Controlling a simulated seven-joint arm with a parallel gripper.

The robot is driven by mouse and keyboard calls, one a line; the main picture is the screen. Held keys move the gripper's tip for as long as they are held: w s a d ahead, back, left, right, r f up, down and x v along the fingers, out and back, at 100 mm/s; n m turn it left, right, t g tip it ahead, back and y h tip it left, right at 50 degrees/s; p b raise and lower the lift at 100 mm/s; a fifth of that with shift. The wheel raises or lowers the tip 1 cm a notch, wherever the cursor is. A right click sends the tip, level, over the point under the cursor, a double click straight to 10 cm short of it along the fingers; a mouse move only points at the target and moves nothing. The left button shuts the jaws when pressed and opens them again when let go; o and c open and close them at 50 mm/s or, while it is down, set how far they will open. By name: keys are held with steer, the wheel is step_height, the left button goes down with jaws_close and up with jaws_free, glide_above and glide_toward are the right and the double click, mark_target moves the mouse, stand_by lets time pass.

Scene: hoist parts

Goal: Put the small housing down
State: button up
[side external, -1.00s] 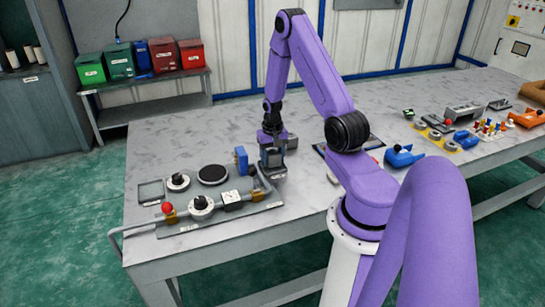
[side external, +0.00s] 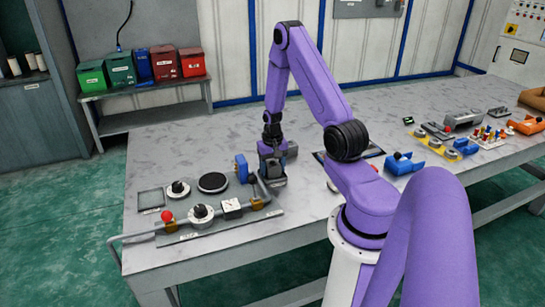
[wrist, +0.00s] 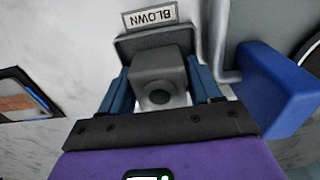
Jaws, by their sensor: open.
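The small housing, a grey block (wrist: 158,68) with a round dark hole in its near face, sits between my fingers in the wrist view. My gripper (wrist: 162,84) is open, with one blue finger on each side of the block. Whether either finger touches it is hard to tell. In the side view my gripper (side external: 272,176) is low at the tabletop, right of the grey pipe board (side external: 222,224), and hides most of the housing.
A blue block (side external: 241,168) stands close left of my gripper; it also shows in the wrist view (wrist: 282,88). A black disc (side external: 213,182) and a valve-like part (side external: 178,189) lie further left. The table (side external: 200,135) behind is clear. Other parts crowd its right end.

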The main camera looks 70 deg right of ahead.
mark_target(272, 163)
step_height(272, 163, up, 12)
steer(key=a+r+n, duration=0.4)
steer(key=a+n, duration=0.1)
steer(key=a, duration=0.6)
steer(key=a+r+n, duration=0.3)
steer(key=a+n, duration=0.2)
steer(key=a, duration=0.7)
steer(key=s+a+r+n, duration=0.2)
steer(key=s+a+n, duration=0.3)
steer(key=s, duration=0.4)
steer(key=s+a+r+n, duration=0.2)
steer(key=s+a+n, duration=0.4)
steer(key=s, duration=0.3)
steer(key=shift+s+n+y, duration=0.15)
steer(key=shift+n+y, duration=0.15)
steer(key=shift+y, duration=0.1)
steer(key=shift+a, duration=0.1)
